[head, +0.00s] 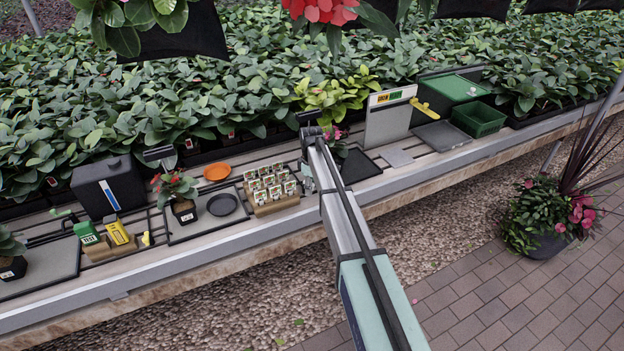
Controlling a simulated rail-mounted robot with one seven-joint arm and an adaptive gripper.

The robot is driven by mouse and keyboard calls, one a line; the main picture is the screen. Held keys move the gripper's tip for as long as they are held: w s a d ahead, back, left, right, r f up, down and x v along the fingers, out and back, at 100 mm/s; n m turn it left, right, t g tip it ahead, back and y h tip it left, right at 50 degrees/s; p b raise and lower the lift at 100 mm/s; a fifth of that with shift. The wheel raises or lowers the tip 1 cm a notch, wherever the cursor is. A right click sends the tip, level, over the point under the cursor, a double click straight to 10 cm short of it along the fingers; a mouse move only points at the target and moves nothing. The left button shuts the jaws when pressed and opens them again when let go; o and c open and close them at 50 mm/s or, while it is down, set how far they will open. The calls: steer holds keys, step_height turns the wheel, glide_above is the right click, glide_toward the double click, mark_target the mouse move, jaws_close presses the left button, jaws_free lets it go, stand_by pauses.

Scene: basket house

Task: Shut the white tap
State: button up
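I cannot make out a clearly white tap. A pale grey upright panel (388,118) with a label along its top stands on the bench right of my arm. A yellow lever (425,108) sticks out at its upper right, slanting down to the right. My gripper (311,131) is at the far end of my arm, over the back of the bench and left of the panel, apart from it. It is small and dark, and its fingers cannot be told apart. My arm hides part of the bench below it.
A seed packet rack (272,190), an orange saucer (217,172), a potted plant (178,195) and a dark box (108,187) stand left of my arm. A green crate (478,119) and a green-lidded bin (455,88) stand right. Leafy plants fill the back; flowers hang above.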

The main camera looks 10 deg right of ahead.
steer(key=shift+s+f, duration=0.1)
steer(key=shift+s, duration=0.25)
steer(key=shift+w, duration=0.15)
steer(key=shift+w+d, duration=0.1)
steer(key=shift+w, duration=0.05)
steer(key=shift+w+r, duration=0.1)
steer(key=shift+r, duration=0.1)
step_height(320, 180, up, 7)
steer(key=p, duration=0.3)
steer(key=shift+f, duration=0.15)
